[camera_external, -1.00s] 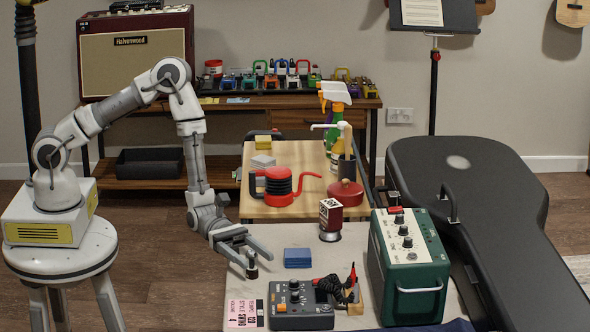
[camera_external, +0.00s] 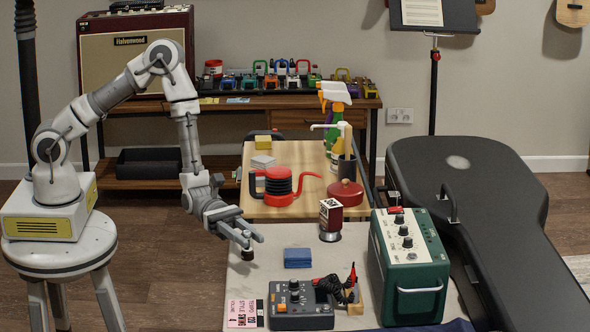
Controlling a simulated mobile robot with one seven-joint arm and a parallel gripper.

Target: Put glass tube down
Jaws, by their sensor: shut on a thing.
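My gripper (camera_external: 245,240) is at the left edge of the pale front worktable (camera_external: 265,270). It is shut on a small dark tube with a lighter band (camera_external: 247,254), the likely glass tube. The tube hangs upright below the fingertips, close to the tabletop. I cannot tell whether its bottom touches the table. The fingers hide its upper part.
A grey control box (camera_external: 301,304) and a pink-and-black card (camera_external: 245,313) lie in front. A red-labelled can (camera_external: 330,217) and a green amplifier (camera_external: 408,265) stand farther right. The wooden table (camera_external: 225,208) is behind.

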